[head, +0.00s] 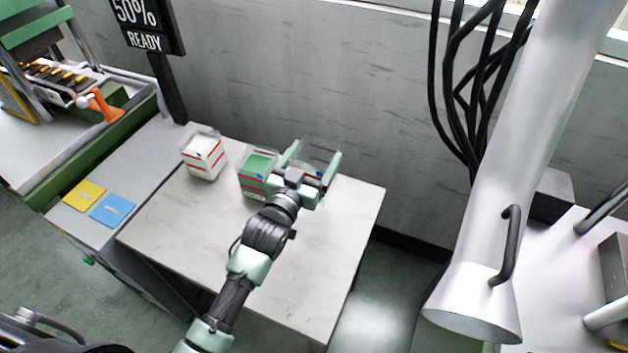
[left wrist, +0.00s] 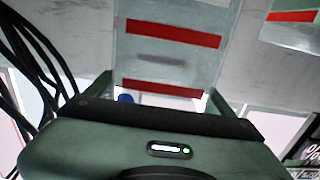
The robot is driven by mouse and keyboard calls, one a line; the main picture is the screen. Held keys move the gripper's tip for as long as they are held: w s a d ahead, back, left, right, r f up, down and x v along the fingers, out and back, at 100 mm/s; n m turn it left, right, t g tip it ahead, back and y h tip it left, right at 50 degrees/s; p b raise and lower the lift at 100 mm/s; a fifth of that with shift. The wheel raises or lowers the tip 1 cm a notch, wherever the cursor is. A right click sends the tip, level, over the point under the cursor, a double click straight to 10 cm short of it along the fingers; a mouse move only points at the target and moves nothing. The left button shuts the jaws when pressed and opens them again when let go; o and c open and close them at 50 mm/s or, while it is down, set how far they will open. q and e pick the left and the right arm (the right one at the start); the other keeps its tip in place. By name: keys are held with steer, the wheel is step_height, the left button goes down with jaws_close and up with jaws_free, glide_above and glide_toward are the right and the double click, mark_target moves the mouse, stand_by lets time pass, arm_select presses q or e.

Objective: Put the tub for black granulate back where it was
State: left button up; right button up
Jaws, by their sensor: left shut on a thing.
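A clear tub with red stripes (head: 319,150), apparently the one for black granulate, is between the fingers of my left gripper (head: 314,168). It looks empty; no black granulate shows. In the left wrist view the tub (left wrist: 165,58) rises upright beyond the gripper, with two red bands across its face. My left gripper is shut on it, at the back right of the small table. I cannot tell whether its base touches the table top. My right gripper is in neither view.
A tub of green granulate (head: 256,175) stands close left of the held tub, and a tub of white granulate (head: 203,155) farther left on the table (head: 300,262). The front of the table is bare. A wall rises behind. A large pale duct (head: 520,170) hangs at right.

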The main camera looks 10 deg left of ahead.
mark_target(321, 167)
arm_select(q)
step_height(321, 167, down, 8)
stand_by(0.4)
steer(key=o, duration=2)
steer(key=shift+f, duration=0.15)
steer(key=shift+c, duration=0.2)
steer(key=s+a+b, duration=0.1)
steer(key=s+a, duration=0.1)
steer(key=s, duration=1)
steer(key=shift+a, duration=0.15)
steer(key=shift+w, duration=0.1)
